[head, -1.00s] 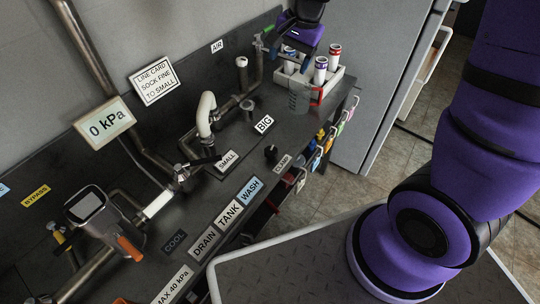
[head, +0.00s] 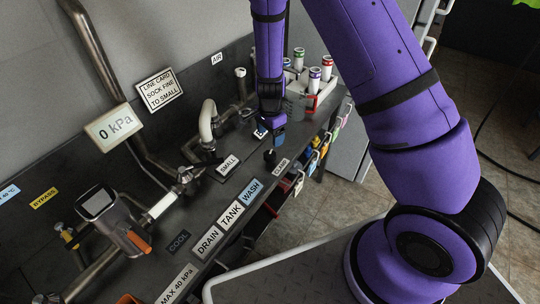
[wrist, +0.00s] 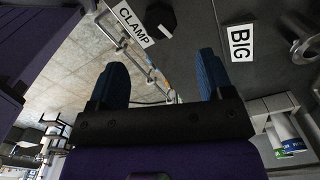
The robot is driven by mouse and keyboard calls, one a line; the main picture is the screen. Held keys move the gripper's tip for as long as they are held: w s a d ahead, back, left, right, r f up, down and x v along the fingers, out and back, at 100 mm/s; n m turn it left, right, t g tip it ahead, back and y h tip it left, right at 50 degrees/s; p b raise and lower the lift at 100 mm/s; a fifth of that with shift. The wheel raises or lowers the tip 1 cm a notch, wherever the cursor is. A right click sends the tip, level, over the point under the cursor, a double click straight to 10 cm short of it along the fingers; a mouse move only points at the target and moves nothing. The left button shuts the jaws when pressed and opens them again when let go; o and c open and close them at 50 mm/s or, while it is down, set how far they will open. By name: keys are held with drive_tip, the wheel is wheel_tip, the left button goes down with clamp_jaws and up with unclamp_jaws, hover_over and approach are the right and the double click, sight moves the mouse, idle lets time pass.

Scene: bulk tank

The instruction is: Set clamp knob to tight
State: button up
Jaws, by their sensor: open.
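The clamp knob (head: 270,155) is a small black knob on the dark bench top, beside the white CLAMP label (head: 281,166). In the wrist view the black knob (wrist: 160,17) is at the top edge, between the CLAMP label (wrist: 133,23) and the BIG label (wrist: 239,41). My gripper (head: 277,139) is just above and behind the knob in the head view. In the wrist view its blue fingers (wrist: 163,65) are spread apart with nothing between them. The knob lies beyond the fingertips, apart from them. I cannot read the knob's setting.
A white rack (head: 333,92) of several capped tubes stands behind my gripper. A curved pale pipe (head: 207,122) and the SMALL label (head: 228,166) are to the left. Coloured tags (head: 315,160) hang along the bench's front edge. The gauge sign (head: 113,127) reads 0 kPa.

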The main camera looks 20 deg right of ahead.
sight(270, 153)
wheel_tip(270, 153, down, 10)
drive_tip(key=shift+r, duration=0.1)
idle(0.4)
drive_tip(key=c, duration=0.9)
